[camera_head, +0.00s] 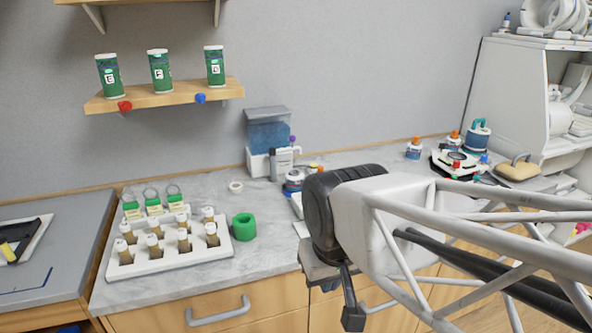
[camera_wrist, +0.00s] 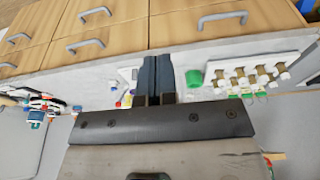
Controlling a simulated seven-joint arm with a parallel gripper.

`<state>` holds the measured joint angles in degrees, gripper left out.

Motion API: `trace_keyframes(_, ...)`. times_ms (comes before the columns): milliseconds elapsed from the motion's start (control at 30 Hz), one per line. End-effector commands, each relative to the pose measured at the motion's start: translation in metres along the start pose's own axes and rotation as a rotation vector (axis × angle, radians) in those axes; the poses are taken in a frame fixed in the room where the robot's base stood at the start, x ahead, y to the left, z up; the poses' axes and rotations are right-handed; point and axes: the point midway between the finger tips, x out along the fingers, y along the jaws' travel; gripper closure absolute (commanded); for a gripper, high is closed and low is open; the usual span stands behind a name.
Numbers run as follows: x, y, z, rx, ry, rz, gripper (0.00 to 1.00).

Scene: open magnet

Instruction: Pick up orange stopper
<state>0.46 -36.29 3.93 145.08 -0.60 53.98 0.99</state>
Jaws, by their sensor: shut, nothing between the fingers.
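I cannot make out for certain which thing is the orange stopper. Small orange tops show on a bottle (camera_head: 414,149) and on another bottle (camera_head: 454,140) at the back right of the counter in the head view. A small orange-yellow spot (camera_head: 316,166) shows near the middle, beside the black end of my arm. My gripper (camera_wrist: 156,60) is shut and empty in the wrist view, its dark fingers side by side over the counter and drawer fronts. In the head view, my arm covers part of the counter.
A white rack (camera_head: 165,262) of several brown vials stands at left, with a green ring (camera_head: 243,227) beside it. A blue-and-white dispenser (camera_head: 268,140) stands by the wall. A wooden shelf (camera_head: 160,98) holds green canisters. Bare counter (camera_head: 270,250) lies right of the green ring.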

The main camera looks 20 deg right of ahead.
Motion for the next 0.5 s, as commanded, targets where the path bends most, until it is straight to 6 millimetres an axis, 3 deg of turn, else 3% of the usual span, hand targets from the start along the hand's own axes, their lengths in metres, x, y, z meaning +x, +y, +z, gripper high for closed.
trace_keyframes(467, 0.0, 0.0, 0.0, 0.0, 0.0, 0.0, 1.0)
trace_keyframes(500, 0.0, 0.0, 0.0, 0.0, 0.0, 0.0, 0.94)
